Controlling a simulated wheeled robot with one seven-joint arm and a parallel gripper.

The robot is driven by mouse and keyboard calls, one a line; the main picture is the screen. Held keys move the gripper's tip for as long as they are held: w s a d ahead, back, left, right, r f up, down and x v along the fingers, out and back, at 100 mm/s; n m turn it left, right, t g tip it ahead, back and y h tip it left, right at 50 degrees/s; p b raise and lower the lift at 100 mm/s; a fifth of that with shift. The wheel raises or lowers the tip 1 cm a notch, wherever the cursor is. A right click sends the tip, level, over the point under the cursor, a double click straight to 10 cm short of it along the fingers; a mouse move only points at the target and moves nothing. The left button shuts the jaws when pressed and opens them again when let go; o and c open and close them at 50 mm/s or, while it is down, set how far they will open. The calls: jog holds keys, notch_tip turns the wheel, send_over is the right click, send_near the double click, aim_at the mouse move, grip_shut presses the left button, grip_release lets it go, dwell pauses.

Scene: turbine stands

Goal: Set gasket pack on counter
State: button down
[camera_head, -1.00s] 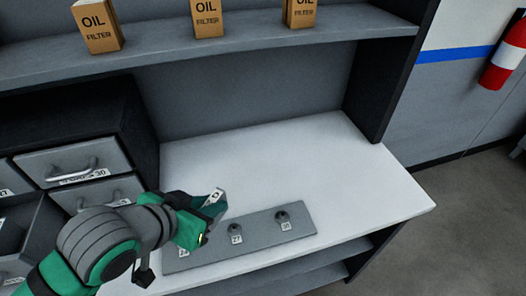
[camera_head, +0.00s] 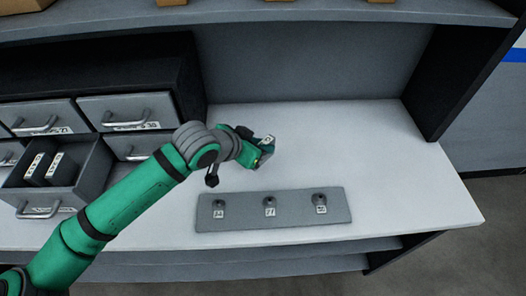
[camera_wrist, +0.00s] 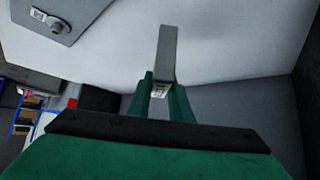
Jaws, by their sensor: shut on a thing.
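My gripper (camera_head: 258,152) is over the white counter (camera_head: 330,130), left of its middle and behind the grey knob plate. It is shut on the gasket pack (camera_wrist: 166,55), a small grey box with a white label. In the wrist view the pack sticks out from between the two green fingers (camera_wrist: 163,92). In the head view the pack (camera_head: 267,142) is mostly hidden by the fingers. I cannot tell whether it touches the counter.
A grey plate (camera_head: 290,222) with three labelled knobs lies at the counter's front. An open drawer (camera_head: 40,200) with dark labelled packs stands at left, among closed drawers (camera_head: 125,110). A shelf (camera_head: 300,14) runs above. The counter's right side is clear.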

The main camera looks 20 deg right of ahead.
jog(key=shift+w+d+f, duration=0.2)
jog(key=shift+w+f, duration=0.05)
jog(key=shift+f, duration=0.1)
jog(key=shift+w+d+f, duration=0.1)
jog(key=shift+w+f, duration=0.05)
jog(key=shift+f, duration=0.8)
jog(key=shift+w+d+f, duration=0.1)
jog(key=shift+w+f, duration=0.05)
jog(key=shift+f, duration=0.8)
jog(key=shift+a+f, duration=0.1)
jog(key=c, duration=1.6)
grip_release()
jog(key=v, duration=1.2)
